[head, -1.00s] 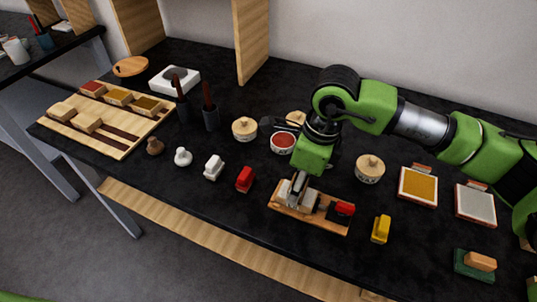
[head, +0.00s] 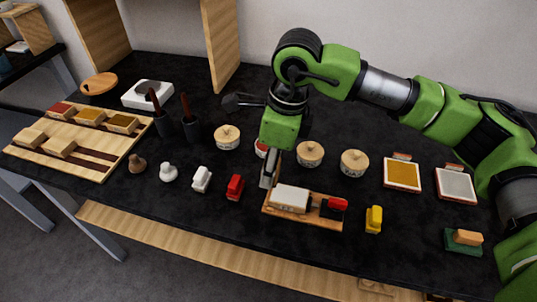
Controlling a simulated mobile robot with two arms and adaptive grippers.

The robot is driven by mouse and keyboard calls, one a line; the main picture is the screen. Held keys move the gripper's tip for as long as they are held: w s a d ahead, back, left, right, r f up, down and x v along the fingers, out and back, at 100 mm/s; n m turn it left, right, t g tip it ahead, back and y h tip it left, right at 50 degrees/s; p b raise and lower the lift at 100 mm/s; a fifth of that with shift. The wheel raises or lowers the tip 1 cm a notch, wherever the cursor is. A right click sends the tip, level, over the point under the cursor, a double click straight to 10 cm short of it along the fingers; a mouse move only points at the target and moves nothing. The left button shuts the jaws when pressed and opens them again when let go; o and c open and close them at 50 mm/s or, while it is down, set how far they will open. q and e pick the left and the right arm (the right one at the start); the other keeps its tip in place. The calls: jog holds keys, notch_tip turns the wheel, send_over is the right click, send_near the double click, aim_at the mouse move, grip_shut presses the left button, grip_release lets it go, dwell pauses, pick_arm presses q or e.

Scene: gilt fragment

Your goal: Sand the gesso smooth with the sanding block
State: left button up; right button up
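A wooden board (head: 327,223) near the table's front carries a white block (head: 290,198), which looks like the gesso piece. A red and black piece (head: 337,204) is at the board's right end. My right gripper (head: 267,179) points down at the board's left end, beside the white block. Its fingers show nearly edge-on, so I cannot tell their opening or whether they hold anything. A tan block (head: 468,237) rests on a green base (head: 462,247) at the far right; I cannot tell whether it is the sanding block. My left gripper is out of view.
Red (head: 235,187), white (head: 201,179) and yellow (head: 374,219) small pieces stand around the board. Lidded pots (head: 354,163) stand behind it. An ochre tray (head: 403,173) and a grey tray (head: 456,184) lie right. Bare table lies between the yellow piece and tan block.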

jog(key=shift+r+p, duration=0.45)
jog(key=shift+r, duration=0.95)
